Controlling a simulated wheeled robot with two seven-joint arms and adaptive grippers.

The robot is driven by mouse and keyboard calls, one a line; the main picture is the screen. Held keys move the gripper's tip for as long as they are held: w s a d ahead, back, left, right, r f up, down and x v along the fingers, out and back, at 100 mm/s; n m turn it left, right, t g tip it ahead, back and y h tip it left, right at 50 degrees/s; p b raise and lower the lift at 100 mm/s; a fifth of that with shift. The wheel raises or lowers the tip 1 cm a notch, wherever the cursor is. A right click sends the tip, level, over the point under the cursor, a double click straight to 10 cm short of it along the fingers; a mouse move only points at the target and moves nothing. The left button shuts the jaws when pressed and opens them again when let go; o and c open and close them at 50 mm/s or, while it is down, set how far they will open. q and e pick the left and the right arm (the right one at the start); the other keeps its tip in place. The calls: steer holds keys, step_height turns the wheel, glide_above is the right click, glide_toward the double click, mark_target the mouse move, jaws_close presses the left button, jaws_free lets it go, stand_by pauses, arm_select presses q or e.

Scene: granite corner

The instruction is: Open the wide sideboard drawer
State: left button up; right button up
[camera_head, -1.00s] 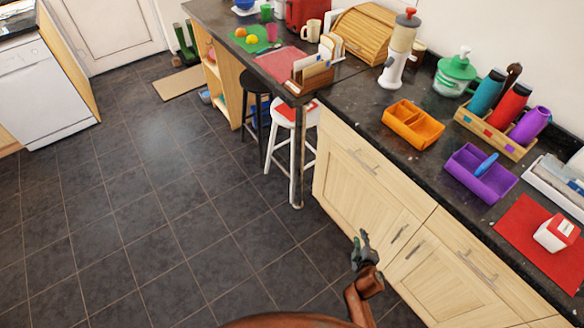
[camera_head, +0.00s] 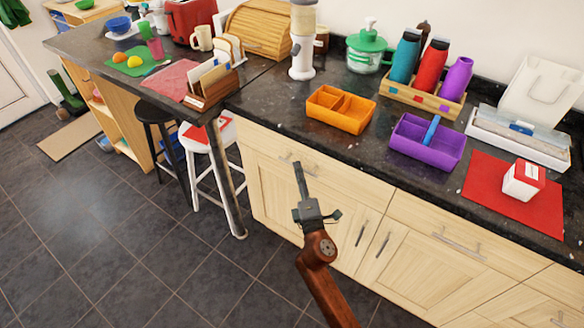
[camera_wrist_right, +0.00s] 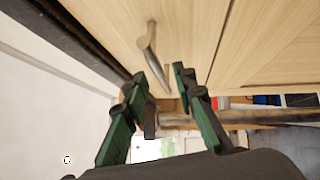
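The wide drawer (camera_head: 345,182) is a pale wood front just under the dark worktop, above two cupboard doors. It looks flush with the cabinet. Its metal bar handle (camera_head: 286,158) is partly hidden behind my right gripper (camera_head: 299,170), which points at it from the front. In the right wrist view the drawer handle (camera_wrist_right: 149,40) runs down toward the gap between the fingers of my right gripper (camera_wrist_right: 158,74). The fingers are apart, with their tips close to the handle's near end; contact cannot be told. My left gripper is not in view.
A second drawer (camera_head: 490,245) with its own handle is to the right. Orange (camera_head: 341,122) and purple (camera_head: 427,158) trays stand on the worktop above. A white stool (camera_head: 222,132) and a table leg (camera_head: 232,205) stand left of the cabinet. Floor in front is clear.

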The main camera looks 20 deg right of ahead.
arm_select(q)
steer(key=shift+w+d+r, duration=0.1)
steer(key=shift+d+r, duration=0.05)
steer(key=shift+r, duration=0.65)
arm_select(e)
steer(key=shift+w+d+r, duration=0.1)
steer(key=shift+w+d, duration=0.05)
steer(key=shift+w, duration=1.05)
steer(key=shift+c, duration=0.5)
jaws_close()
